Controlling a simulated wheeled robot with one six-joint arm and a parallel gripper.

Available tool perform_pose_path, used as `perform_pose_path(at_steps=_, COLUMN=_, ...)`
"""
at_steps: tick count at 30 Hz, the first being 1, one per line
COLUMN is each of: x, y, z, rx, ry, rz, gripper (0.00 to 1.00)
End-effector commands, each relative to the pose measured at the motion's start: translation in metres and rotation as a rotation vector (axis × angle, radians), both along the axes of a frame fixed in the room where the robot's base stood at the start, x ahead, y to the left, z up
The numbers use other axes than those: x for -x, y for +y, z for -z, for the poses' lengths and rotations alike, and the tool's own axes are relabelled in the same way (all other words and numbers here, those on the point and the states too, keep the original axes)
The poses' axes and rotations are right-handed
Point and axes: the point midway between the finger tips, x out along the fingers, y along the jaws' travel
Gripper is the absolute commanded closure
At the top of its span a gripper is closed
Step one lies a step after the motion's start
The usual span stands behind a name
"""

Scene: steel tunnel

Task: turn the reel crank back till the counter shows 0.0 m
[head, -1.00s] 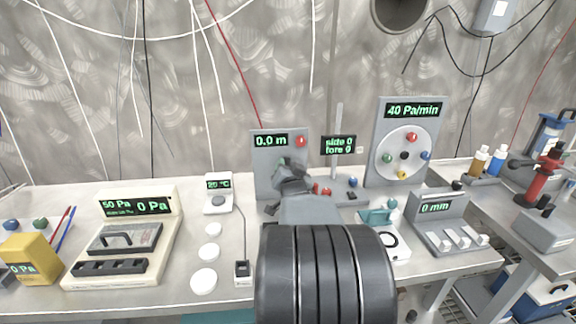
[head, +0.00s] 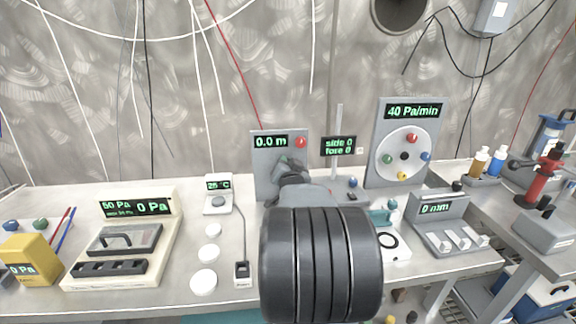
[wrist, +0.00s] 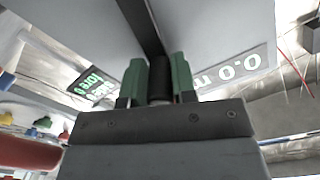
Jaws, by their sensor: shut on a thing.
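The counter (head: 271,142) on the upright grey reel panel (head: 262,180) reads 0.0 m in the head view. The same readout shows tilted at the right in the wrist view (wrist: 230,70). My gripper (wrist: 158,82) has its green fingers shut on the black crank handle (wrist: 160,76). A dark crank arm (wrist: 143,28) runs up from near the handle in the wrist view. In the head view my gripper (head: 287,166) is in front of the panel's lower right part. My own arm hides most of the crank and reel there.
A red knob (head: 301,141) is at the panel's upper right. A small side/fore display (head: 338,146) on a post stands just right, then a 40 Pa/min dial board (head: 405,145). White discs (head: 209,253) and a thermometer box (head: 219,196) lie left of my arm.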

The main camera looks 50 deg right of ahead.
Motion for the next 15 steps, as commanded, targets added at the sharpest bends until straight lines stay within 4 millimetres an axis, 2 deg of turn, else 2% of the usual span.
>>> perform_pose_path(at_steps=4, x=-0.001, y=0.001, z=0.0, rx=0.001, ry=-0.001, rz=-0.002, gripper=0.99)
perform_pose_path(at_steps=15, x=-0.01, y=0.012, z=0.002, rx=0.175, ry=0.139, rz=-0.006, gripper=1.0)
